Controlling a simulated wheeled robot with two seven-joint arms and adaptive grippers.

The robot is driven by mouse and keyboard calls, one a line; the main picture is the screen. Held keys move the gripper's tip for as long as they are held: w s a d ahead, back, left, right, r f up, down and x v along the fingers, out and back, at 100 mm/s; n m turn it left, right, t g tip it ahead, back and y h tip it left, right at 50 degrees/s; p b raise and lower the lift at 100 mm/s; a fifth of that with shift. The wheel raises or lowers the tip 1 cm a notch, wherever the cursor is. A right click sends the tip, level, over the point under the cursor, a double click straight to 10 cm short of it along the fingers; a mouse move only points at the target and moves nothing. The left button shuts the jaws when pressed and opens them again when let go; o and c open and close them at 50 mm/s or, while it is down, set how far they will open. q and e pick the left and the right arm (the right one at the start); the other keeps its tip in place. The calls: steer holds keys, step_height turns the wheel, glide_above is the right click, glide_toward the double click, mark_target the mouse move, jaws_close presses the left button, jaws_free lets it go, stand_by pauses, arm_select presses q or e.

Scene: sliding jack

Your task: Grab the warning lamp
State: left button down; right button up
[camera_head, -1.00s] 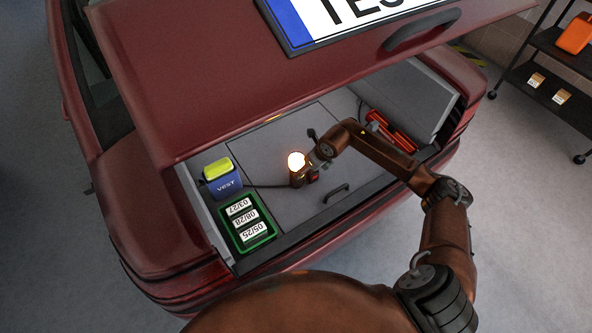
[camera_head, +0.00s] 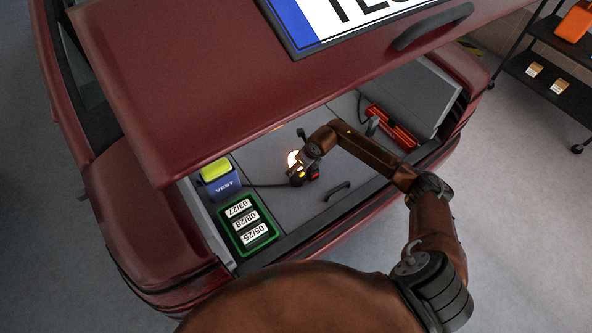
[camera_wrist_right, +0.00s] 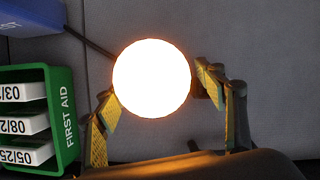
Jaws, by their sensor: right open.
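The warning lamp (camera_head: 293,158) glows bright orange-white on the trunk floor. In the right wrist view the lamp (camera_wrist_right: 152,78) is a bright round disc between my right gripper's fingers (camera_wrist_right: 165,105). The fingers are spread on both sides of it, and I cannot tell whether they touch it. In the head view my right gripper (camera_head: 302,172) is right at the lamp and hides its lower part. My left gripper is not in view.
A green first aid box (camera_head: 247,226) and a blue vest bag (camera_head: 222,183) with a yellow top stand left of the lamp. A red jack (camera_head: 392,128) lies to the right. The raised trunk lid (camera_head: 200,80) overhangs the opening. A floor handle (camera_head: 337,191) is nearby.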

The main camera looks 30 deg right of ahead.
steer(key=shift+x, duration=1)
steer(key=shift+w+a, duration=0.1)
steer(key=c, duration=1.1)
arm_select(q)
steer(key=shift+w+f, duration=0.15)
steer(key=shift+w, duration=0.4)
arm_select(e)
steer(key=shift+r, duration=0.1)
steer(key=c, duration=0.4)
